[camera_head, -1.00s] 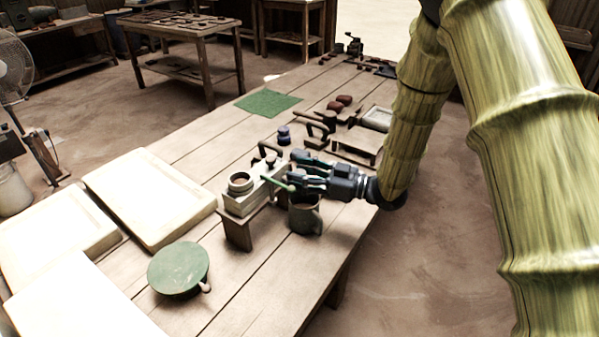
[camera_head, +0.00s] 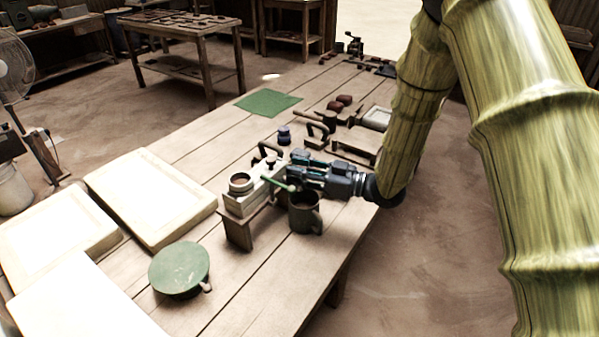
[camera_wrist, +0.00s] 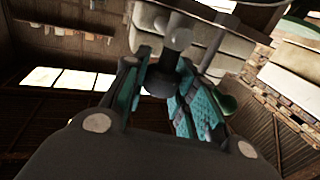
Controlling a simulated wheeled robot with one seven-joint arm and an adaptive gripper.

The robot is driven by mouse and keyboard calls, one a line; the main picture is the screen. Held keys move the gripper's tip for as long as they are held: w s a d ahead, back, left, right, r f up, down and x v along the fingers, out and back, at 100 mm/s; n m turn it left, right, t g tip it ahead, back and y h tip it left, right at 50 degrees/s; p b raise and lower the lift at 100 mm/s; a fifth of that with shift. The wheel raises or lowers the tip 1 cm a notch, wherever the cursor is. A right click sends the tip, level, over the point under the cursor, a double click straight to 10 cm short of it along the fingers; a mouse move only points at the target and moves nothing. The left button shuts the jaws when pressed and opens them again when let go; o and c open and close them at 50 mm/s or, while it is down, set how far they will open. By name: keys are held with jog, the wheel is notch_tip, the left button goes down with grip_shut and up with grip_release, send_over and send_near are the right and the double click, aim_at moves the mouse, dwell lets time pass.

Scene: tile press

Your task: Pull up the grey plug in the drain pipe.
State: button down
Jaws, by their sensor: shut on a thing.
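A pale press block (camera_head: 240,205) with a round ring (camera_head: 241,182) on top sits on a small wooden stand. A green rod or pipe (camera_head: 277,184) sticks out of it beside my gripper (camera_head: 290,170). My gripper is shut at the block's right end, above a dark mug (camera_head: 305,222). In the wrist view, my gripper's teal-padded fingers (camera_wrist: 160,90) close around a small dark grey piece (camera_wrist: 158,82), seemingly the plug. A paler round knob (camera_wrist: 178,38) shows beyond it. The fingers hide the plug in the head view, and I cannot tell how deep it sits.
A green round disc (camera_head: 179,268) and pale slabs (camera_head: 150,197) lie on the left of the wooden table. A green mat (camera_head: 268,103) lies farther back. A dark purple piece (camera_head: 284,134) and several tools stand behind my gripper.

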jog(key=shift+r, duration=0.75)
jog(key=shift+f, duration=0.1)
jog(key=c, duration=1.1)
grip_release()
jog(key=shift+d, duration=0.1)
jog(key=v, duration=1.1)
jog(key=shift+d, duration=0.4)
jog(key=shift+s, duration=0.15)
